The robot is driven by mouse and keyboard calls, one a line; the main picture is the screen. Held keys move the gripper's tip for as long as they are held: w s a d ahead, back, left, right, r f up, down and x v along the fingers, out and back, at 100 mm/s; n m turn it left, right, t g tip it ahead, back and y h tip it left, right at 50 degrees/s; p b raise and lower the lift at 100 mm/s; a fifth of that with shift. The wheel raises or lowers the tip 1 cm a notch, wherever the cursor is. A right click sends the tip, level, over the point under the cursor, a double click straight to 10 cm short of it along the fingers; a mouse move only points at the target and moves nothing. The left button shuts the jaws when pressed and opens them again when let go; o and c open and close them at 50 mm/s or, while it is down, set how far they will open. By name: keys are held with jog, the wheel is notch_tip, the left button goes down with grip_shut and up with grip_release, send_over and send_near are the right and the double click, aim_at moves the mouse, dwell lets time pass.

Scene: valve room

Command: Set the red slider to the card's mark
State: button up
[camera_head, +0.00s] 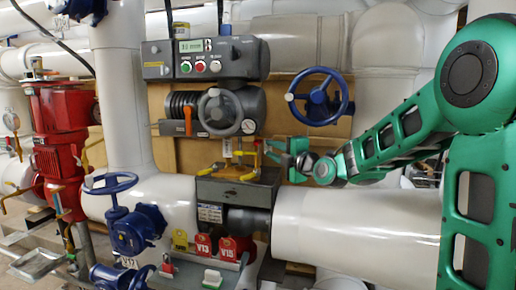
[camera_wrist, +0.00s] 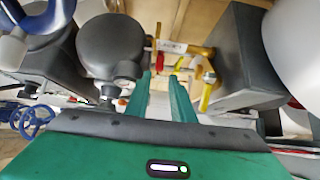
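My gripper (camera_head: 282,152) reaches in from the right, near the yellow fittings (camera_head: 236,158) below the grey actuator. A small white tag (camera_head: 227,147) hangs by the yellow fittings, and a white label (camera_wrist: 172,46) shows in the wrist view. No mark on either can be read.
A grey control box (camera_head: 158,60) with buttons sits above the actuator (camera_head: 247,104). A blue handwheel (camera_head: 318,96) is above my gripper. A grey block (camera_head: 238,190) and white pipe (camera_head: 350,225) lie below. Red tags (camera_head: 203,246) hang lower down.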

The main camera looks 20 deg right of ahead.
aim_at(258, 144)
jog(key=x, duration=0.9)
